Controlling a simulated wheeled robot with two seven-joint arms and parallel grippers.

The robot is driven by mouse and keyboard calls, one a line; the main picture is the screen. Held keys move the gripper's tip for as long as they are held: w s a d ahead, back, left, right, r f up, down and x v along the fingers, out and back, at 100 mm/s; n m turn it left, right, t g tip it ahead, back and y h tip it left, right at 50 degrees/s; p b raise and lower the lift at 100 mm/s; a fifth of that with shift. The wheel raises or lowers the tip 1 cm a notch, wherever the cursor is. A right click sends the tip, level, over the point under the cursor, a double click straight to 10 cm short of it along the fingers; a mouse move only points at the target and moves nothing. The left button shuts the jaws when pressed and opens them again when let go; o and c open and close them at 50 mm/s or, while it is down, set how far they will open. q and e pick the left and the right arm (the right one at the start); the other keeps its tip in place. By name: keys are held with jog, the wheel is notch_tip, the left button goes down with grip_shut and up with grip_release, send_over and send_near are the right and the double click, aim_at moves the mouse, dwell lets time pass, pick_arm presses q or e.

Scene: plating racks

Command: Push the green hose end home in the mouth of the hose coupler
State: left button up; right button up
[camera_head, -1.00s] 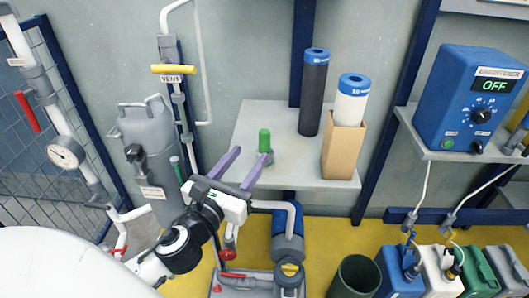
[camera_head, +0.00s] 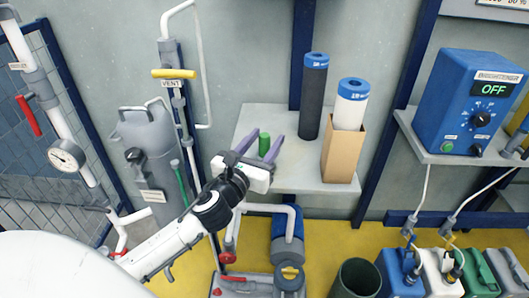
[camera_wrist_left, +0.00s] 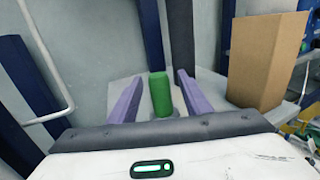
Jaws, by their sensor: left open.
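The green hose end (camera_head: 264,146) stands upright on the grey shelf (camera_head: 300,178), and it also shows in the left wrist view (camera_wrist_left: 160,95). My left gripper (camera_head: 266,138) is open, with its purple fingers on either side of the green hose end. My right gripper is not in view.
A dark cylinder (camera_head: 312,100) and a cardboard box (camera_head: 342,152) holding a white roll (camera_head: 351,105) stand right of the hose end. A vertical pipe with a yellow vent handle (camera_head: 174,73) rises at the left. A blue control box (camera_head: 470,100) is at the right.

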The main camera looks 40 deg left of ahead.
pick_arm(q)
grip_shut()
